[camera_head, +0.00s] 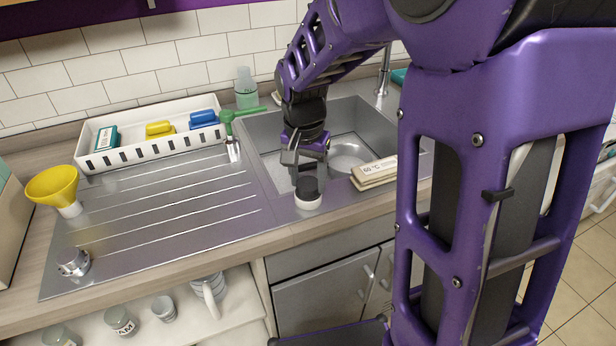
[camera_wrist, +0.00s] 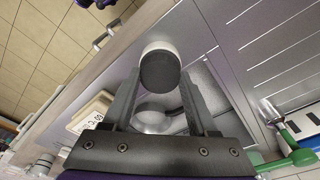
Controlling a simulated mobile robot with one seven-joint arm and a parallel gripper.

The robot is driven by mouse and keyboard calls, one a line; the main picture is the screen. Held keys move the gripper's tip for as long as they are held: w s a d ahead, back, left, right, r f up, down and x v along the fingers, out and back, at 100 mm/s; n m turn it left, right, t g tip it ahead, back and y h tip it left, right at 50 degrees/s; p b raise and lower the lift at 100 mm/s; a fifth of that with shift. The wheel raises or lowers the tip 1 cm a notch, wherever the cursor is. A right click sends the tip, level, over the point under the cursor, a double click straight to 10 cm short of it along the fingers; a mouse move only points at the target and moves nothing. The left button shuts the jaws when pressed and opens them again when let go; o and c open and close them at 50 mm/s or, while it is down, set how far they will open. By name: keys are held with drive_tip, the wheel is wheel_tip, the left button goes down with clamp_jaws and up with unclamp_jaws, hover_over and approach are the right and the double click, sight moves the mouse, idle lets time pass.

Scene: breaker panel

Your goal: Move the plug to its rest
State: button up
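A short round piece with a black top and a white base (camera_head: 308,194), which looks like the plug, stands upright on the steel strip at the sink's front edge. My gripper (camera_head: 306,172) points down just above it. In the wrist view the piece (camera_wrist: 160,68) shows between and beyond my two fingertips (camera_wrist: 160,80). The fingers are spread a little wider than its top, and I see no clear grip. Whether a finger touches its side is hard to tell. I cannot make out a separate rest for the plug.
The steel sink (camera_head: 352,120) holds a round bowl (camera_head: 350,156). A labelled cream box (camera_head: 374,172) lies at its front edge. A white rack (camera_head: 150,136), a green-handled brush (camera_head: 233,140), a yellow funnel (camera_head: 55,188) and a metal knob (camera_head: 73,262) surround the clear drainboard (camera_head: 170,205).

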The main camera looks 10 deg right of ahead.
sight(305, 190)
drive_tip(key=o, duration=0.5)
drive_tip(key=shift+r, duration=0.1)
drive_tip(key=r+p, duration=0.1)
drive_tip(key=r, duration=0.4)
drive_tip(key=s+r+p, duration=0.1)
drive_tip(key=r, duration=0.5)
drive_tip(key=a+r+p, duration=0.1)
drive_tip(key=r, duration=0.5)
drive_tip(key=shift+s+a+r, duration=0.1)
drive_tip(key=shift+s, duration=0.3)
